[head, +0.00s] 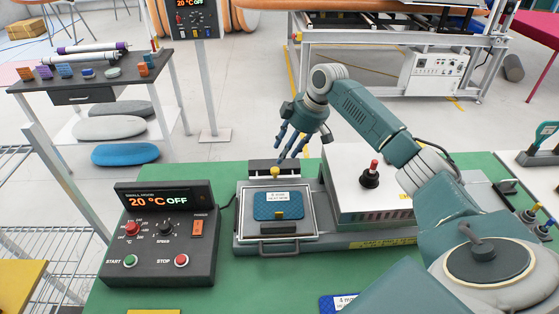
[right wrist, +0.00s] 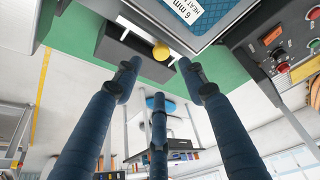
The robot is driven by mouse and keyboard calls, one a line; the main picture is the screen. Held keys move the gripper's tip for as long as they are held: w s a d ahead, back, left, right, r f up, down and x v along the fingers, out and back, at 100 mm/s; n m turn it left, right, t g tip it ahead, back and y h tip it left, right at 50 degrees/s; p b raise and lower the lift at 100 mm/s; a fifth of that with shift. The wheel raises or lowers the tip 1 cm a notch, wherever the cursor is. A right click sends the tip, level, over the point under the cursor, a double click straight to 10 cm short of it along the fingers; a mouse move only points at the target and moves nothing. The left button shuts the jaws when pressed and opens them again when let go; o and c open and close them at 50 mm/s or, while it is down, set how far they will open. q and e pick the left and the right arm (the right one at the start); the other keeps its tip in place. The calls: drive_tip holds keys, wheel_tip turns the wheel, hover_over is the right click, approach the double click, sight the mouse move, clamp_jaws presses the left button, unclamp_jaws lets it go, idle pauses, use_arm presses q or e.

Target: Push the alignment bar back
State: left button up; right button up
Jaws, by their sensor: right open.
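The alignment bar (head: 262,165) appears to be the dark bar with a yellow knob (head: 275,173) at the back edge of a metal tray (head: 243,212). A blue pad (head: 270,208) with a white label lies in the tray. My right gripper (head: 289,150) has its fingers spread and empty, just behind and above the bar. In the right wrist view the dark bar (right wrist: 135,50) and yellow knob (right wrist: 161,52) show beyond the spread fingertips (right wrist: 158,75); contact cannot be told. My left gripper is not in view.
A control box (head: 160,240) reading 20 °C OFF stands left of the tray. A white machine housing (head: 350,207) with a red-topped lever (head: 371,172) stands to the right, under my right arm. Green mat (head: 215,185) shows around them. A side table (head: 85,92) stands at the back left.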

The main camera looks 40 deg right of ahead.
drive_tip(key=shift+v, duration=2.05)
drive_tip(key=shift+a, duration=0.1)
